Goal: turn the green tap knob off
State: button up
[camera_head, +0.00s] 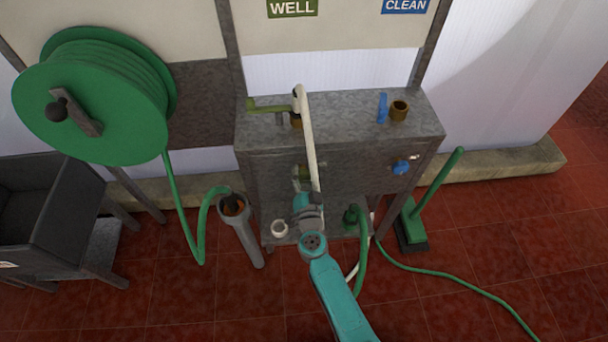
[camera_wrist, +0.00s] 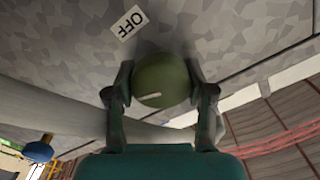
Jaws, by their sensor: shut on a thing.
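The green tap knob (camera_wrist: 165,72) is round, on the front of the grey metal cabinet (camera_head: 345,150). A short pale mark on its face runs nearly level in the wrist view. A white OFF label (camera_wrist: 129,24) is on the metal, up and left of the knob in that view, and the mark does not point at it. My gripper (camera_wrist: 160,88) is shut on the knob, one finger on each side. In the head view my gripper (camera_head: 299,186) is at the cabinet front, and the knob (camera_head: 304,171) is partly hidden by the pale hose and my gripper.
A pale hose (camera_head: 308,130) hangs down the cabinet front close to my gripper and crosses behind it in the wrist view (camera_wrist: 60,110). A blue knob (camera_head: 401,167) is to the right. A green hose reel (camera_head: 100,100) and a grey pipe holder (camera_head: 243,235) stand left.

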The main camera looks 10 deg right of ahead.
jog(key=m, duration=1.1)
jog(key=shift+f+m, duration=0.1)
jog(key=shift+m, duration=1.7)
jog(key=o, duration=1.2)
jog(key=shift+c, duration=0.2)
jog(key=s, duration=1.2)
